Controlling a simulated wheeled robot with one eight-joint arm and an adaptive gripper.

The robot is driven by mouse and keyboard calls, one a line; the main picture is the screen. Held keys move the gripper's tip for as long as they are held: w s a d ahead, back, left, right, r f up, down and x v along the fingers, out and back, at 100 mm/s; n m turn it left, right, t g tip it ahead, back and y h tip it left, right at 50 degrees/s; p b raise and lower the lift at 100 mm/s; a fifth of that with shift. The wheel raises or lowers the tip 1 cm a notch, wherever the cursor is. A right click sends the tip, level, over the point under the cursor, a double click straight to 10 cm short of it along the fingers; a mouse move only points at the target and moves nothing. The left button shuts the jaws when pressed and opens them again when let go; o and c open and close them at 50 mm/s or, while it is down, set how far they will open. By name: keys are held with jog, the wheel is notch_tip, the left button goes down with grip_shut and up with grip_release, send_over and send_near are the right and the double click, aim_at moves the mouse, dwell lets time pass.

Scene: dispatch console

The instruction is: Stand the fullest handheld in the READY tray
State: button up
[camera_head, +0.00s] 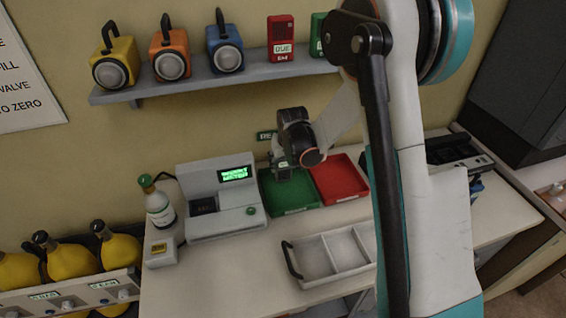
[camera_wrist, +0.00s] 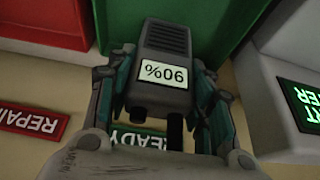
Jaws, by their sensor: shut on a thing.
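My gripper (camera_wrist: 162,85) is shut on a dark grey handheld (camera_wrist: 165,40) whose label reads 90%, upside down in the wrist view. The handheld is over the green tray (camera_wrist: 120,18), with the READY sign (camera_wrist: 140,138) behind it. In the head view my gripper (camera_head: 284,172) is at the green READY tray (camera_head: 290,208). The handheld is mostly hidden there, and I cannot tell whether it touches the tray floor. A red tray (camera_head: 340,180) stands to the right, and a REPAIR sign (camera_wrist: 30,122) shows in the wrist view.
A white meter with a green screen (camera_head: 222,202) stands close left of the green tray. A divided tray (camera_head: 330,258) lies in front. A bottle (camera_head: 158,208) stands at left. A dark rack (camera_head: 462,155) is behind my arm. A shelf (camera_head: 215,82) holds lamps above.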

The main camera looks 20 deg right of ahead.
jog(key=shift+r, duration=0.1)
jog(key=o, duration=1.4)
jog(key=shift+s+r, duration=0.15)
jog(key=shift+r, duration=0.25)
jog(key=s+r+t+p, duration=0.1)
jog(key=s+r+p, duration=0.1)
jog(key=s+r, duration=1.9)
jog(key=shift+t, duration=0.9)
jog(key=s+r, duration=0.1)
jog(key=s, duration=0.7)
jog(key=s+r, duration=0.1)
jog(key=s, duration=0.3)
jog(key=shift+r, duration=0.3)
